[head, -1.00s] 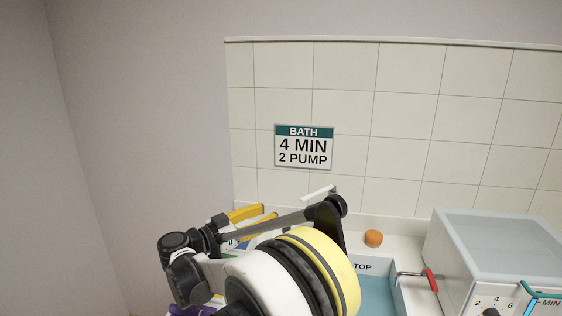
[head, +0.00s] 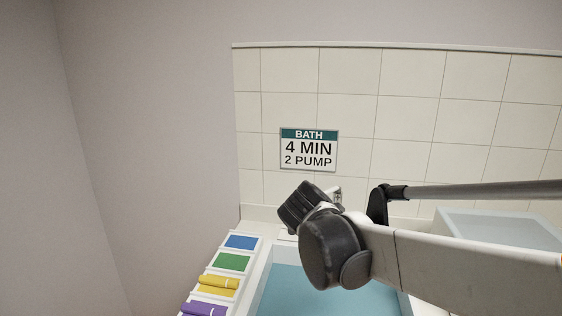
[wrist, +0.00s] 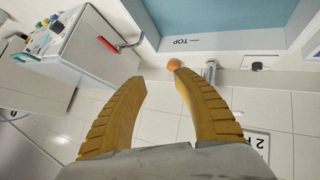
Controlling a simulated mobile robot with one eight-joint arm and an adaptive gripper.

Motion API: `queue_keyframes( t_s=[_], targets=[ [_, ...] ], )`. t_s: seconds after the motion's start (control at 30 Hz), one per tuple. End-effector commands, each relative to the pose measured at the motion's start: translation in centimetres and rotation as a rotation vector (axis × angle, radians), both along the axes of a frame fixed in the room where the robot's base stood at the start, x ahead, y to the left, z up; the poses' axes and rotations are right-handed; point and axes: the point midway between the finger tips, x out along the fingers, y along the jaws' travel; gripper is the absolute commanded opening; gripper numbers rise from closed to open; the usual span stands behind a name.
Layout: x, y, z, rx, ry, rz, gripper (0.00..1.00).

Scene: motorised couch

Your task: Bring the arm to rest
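My arm (head: 450,255) crosses the head view from the right edge to the middle, above the blue-floored basin (head: 282,285). Its dark joint is in front of the tiled wall, below the sign. My gripper cannot be made out in the head view. In the wrist view my gripper (wrist: 160,78) has its two yellow ribbed fingers spread apart. Nothing is between them. The fingertips appear near an orange ball (wrist: 173,65) in the picture, and I see no contact.
A rack with blue, green (head: 232,261), yellow and purple items stands left of the basin. A bath sign (head: 309,149) hangs on the tiles.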

Motion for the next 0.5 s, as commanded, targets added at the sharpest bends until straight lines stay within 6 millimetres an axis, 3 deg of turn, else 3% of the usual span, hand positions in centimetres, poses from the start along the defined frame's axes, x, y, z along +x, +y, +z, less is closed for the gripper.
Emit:
queue_keyframes(
  t_s=[0.03,0.1,0.3,0.5],
  targets=[
    [-2.6,-1.4,-0.3,0.04,0.039,0.03,0.36],
    [-5.9,-2.5,-1.1,0.098,0.085,0.086,0.36],
    [-14.5,-3.3,-3.8,0.258,0.13,0.256,0.36],
    [-19.5,-2.3,-6.2,0.353,0.09,0.375,0.36]
  ],
)
